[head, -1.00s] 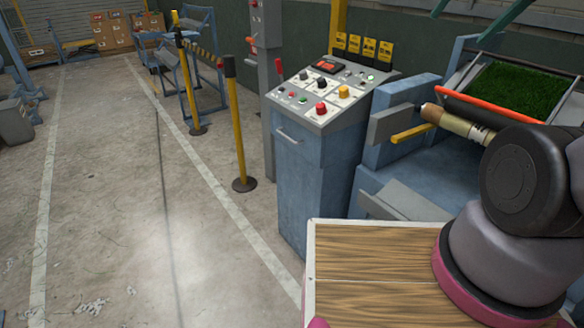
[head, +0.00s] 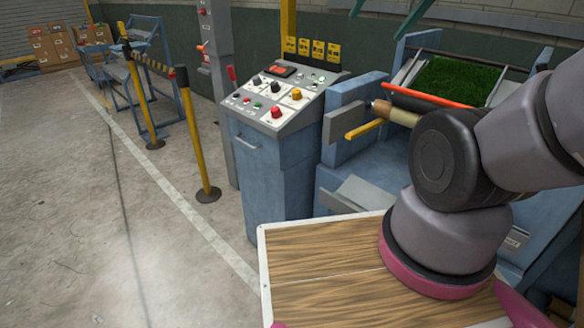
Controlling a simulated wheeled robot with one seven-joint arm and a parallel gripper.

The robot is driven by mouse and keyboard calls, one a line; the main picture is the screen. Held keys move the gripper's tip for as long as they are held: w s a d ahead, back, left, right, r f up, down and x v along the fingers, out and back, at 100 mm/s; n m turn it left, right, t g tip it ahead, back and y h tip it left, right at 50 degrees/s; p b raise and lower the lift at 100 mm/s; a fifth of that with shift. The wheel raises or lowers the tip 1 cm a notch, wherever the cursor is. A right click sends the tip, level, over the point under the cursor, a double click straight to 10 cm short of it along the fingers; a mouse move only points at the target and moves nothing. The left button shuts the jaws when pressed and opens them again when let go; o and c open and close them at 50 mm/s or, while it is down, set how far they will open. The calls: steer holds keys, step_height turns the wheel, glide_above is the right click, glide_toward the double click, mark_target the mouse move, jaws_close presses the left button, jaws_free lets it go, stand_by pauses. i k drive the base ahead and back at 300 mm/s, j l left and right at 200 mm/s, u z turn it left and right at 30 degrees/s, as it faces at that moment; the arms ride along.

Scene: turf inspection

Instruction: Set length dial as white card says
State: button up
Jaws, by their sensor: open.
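A blue control console (head: 275,165) stands in the middle of the head view. Its sloped grey panel (head: 243,103) carries dark knobs (head: 275,87), a red knob (head: 275,111), a yellow knob (head: 296,94) and a small red-lit display (head: 283,70). The knobs sit on white label patches too small to read. I cannot tell which knob is the length dial. I cannot make out a separate white card. My arm rises at the right and runs out of the right edge; my gripper is not in view.
Yellow cards (head: 304,46) stand behind the panel. A blue machine (head: 350,170) with a turf tray (head: 455,80) adjoins the console's right side. A yellow barrier post (head: 196,140) stands to the left, on open concrete floor (head: 70,200).

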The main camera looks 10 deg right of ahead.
mark_target(257, 82)
steer(key=k+j, duration=0.1)
steer(key=j, duration=0.6)
steer(key=i+j, duration=0.15)
steer(key=j, duration=0.15)
steer(key=i+j+z, duration=0.1)
steer(key=j, duration=0.2)
steer(key=i+j+z, duration=0.1)
steer(key=j, duration=0.25)
steer(key=i+z, duration=0.1)
steer(key=i, duration=1)
